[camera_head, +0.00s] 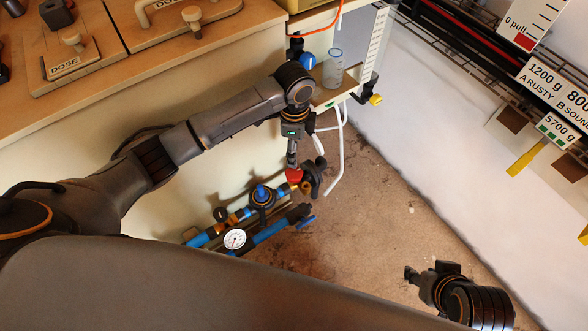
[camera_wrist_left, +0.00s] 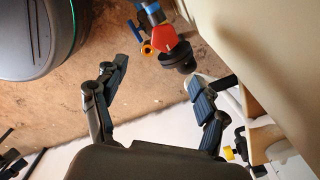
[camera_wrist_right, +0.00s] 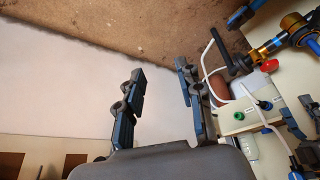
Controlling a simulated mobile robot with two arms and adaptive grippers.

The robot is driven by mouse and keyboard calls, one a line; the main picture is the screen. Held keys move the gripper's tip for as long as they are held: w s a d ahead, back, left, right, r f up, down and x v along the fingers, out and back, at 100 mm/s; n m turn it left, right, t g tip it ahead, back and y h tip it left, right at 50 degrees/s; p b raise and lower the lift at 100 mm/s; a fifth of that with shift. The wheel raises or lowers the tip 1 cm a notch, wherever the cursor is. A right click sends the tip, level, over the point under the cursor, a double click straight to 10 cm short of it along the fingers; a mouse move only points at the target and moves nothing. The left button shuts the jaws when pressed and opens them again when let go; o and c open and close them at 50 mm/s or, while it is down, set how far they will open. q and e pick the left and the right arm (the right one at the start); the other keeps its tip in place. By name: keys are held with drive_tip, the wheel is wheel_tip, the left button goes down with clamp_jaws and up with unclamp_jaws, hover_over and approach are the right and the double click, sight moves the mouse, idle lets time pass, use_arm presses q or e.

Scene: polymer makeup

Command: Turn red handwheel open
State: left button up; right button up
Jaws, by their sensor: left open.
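The red handwheel (camera_head: 294,176) is on the blue pipework low beside the bench. It also shows in the left wrist view (camera_wrist_left: 163,38), next to a black round part, and a small red piece, likely the same wheel, shows in the right wrist view (camera_wrist_right: 268,66). My left gripper (camera_head: 293,158) points down just above the red wheel; its fingers are partly hidden in the head view. In the left wrist view the fingers (camera_wrist_left: 158,73) are spread and empty, with the wheel beyond the tips. My right gripper (camera_head: 412,273) is far right, its fingers (camera_wrist_right: 160,68) apart and empty.
A gauge (camera_head: 235,239) and a blue-knobbed valve (camera_head: 261,194) sit along the pipe. White hoses (camera_head: 337,160) hang near the left gripper below a small shelf (camera_head: 345,88) with a clear cup (camera_head: 333,66). The brown floor (camera_head: 380,220) between the grippers is free.

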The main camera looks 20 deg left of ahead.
use_arm(q)
drive_tip(key=b, duration=0.3)
hover_over(294, 172)
wheel_tip(294, 172, down, 7)
drive_tip(key=shift+r, duration=0.15)
use_arm(e)
drive_tip(key=w+a+r+t+y, duration=0.1)
drive_tip(key=w+a+r+t, duration=0.15)
drive_tip(key=w, duration=0.25)
drive_tip(key=w+a+r+t+y, duration=0.1)
drive_tip(key=w+r+t, duration=0.2)
drive_tip(key=w+t, duration=0.15)
use_arm(q)
wheel_tip(294, 172, down, 3)
drive_tip(key=shift+b, duration=0.45)
wheel_tip(294, 172, down, 3)
drive_tip(key=shift+f+b, duration=0.2)
drive_tip(key=shift+b, duration=0.45)
drive_tip(key=shift+f, duration=0.15)
use_arm(e)
drive_tip(key=w+a+r+t+y, duration=0.1)
drive_tip(key=w+r+t, duration=0.1)
drive_tip(key=r, duration=0.4)
drive_tip(key=w+a+r+t+y, duration=0.1)
drive_tip(key=w+a+r+t, duration=0.1)
drive_tip(key=r+t, duration=0.3)
drive_tip(key=shift+w+r+n, duration=0.35)
drive_tip(key=shift+w+n, duration=0.05)
drive_tip(key=shift+w, duration=0.2)
